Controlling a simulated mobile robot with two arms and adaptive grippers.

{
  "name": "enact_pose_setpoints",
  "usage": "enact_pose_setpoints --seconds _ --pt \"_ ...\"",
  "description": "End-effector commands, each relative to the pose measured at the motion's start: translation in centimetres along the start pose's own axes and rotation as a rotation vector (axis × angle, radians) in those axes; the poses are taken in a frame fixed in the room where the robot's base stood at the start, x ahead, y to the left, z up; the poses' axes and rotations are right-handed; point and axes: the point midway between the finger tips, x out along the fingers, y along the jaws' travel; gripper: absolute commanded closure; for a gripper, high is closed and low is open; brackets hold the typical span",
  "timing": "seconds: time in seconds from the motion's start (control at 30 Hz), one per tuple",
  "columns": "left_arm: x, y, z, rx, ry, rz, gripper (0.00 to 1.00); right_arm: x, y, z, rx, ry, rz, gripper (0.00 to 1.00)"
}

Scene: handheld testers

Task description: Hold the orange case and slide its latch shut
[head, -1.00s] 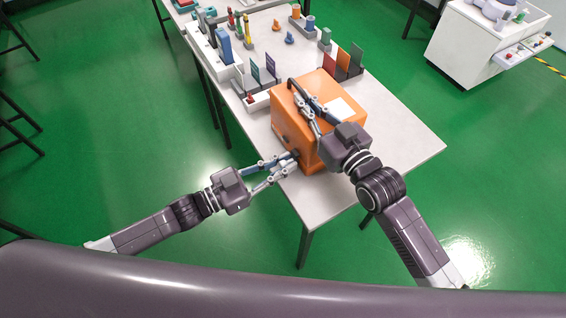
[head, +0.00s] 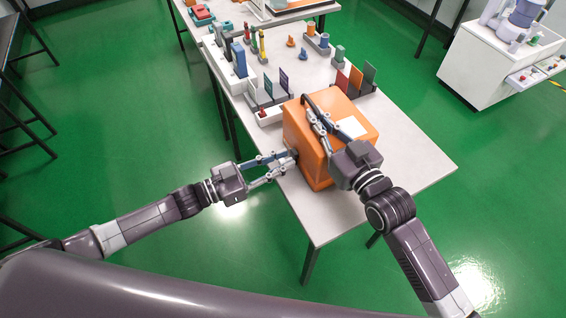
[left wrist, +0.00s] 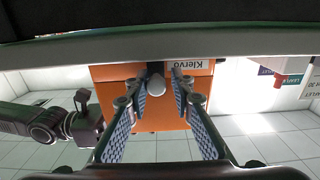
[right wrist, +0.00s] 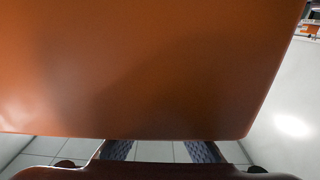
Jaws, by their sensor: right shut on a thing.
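The orange case (head: 312,158) stands on the table, with a dark handle (head: 307,102) on top. My right gripper (head: 316,113) is shut on the handle from above. In the right wrist view, the case's orange surface (right wrist: 140,70) covers most of the picture and hides the fingertips. My left gripper (head: 292,160) is at the case's left face. In the left wrist view, its fingers (left wrist: 162,80) are apart, one on each side of a pale round knob (left wrist: 156,86) on the case, probably the latch. A gap shows at the right finger. The latch's exact position is unclear.
The pale table (head: 410,165) is clear right of the case and along its near edge. Upright panels (head: 356,78) stand behind the case, and a rack (head: 272,100) lies beyond its left side. Several small coloured parts fill the far end.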

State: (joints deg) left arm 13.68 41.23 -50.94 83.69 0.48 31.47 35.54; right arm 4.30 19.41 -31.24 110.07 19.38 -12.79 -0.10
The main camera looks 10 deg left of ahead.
Motion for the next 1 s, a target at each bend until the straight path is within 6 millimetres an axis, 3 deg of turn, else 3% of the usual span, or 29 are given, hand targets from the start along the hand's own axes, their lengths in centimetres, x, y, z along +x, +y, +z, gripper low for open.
enact_pose_setpoints --seconds 0.1,0.47,1.0 --pt "0.0 0.0 0.0 0.000 0.000 0.001 0.67 0.0 0.0 0.1 0.000 -0.001 -0.001 1.00" --pt "-0.7 0.2 0.1 0.000 0.000 0.003 0.67 0.0 -0.1 0.1 0.001 -0.001 -0.001 1.00" --pt "-10.7 0.1 0.2 -0.002 -0.003 0.002 0.67 0.0 -0.1 0.1 0.001 -0.001 -0.001 1.00"
